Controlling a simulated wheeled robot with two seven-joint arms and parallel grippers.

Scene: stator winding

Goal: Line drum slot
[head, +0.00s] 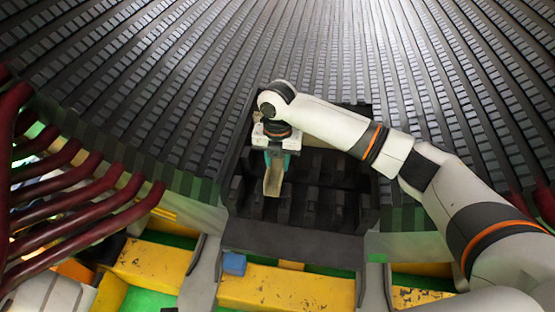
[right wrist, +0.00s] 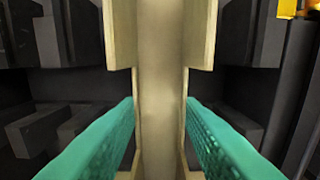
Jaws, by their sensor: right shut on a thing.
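My right gripper (head: 275,158) hangs over the dark recess at the lower middle of the ribbed drum. It is shut on a pale beige liner strip (head: 273,180). In the right wrist view, the teal fingers (right wrist: 160,130) press on both sides of the beige liner (right wrist: 160,70), which runs upright through the middle with flanges at its edges. The drum (head: 310,60) has long dark slots running away from me. The recess (head: 320,190) shows several dark slot teeth. Whether the liner touches a slot cannot be told. My left gripper is not in view.
Dark red bent bars (head: 70,190) stick out at the left. Yellow beams (head: 285,288) with green patches lie in front of the drum. A small blue block (head: 234,263) sits on the yellow beam, below the grey sill (head: 290,243) of the recess.

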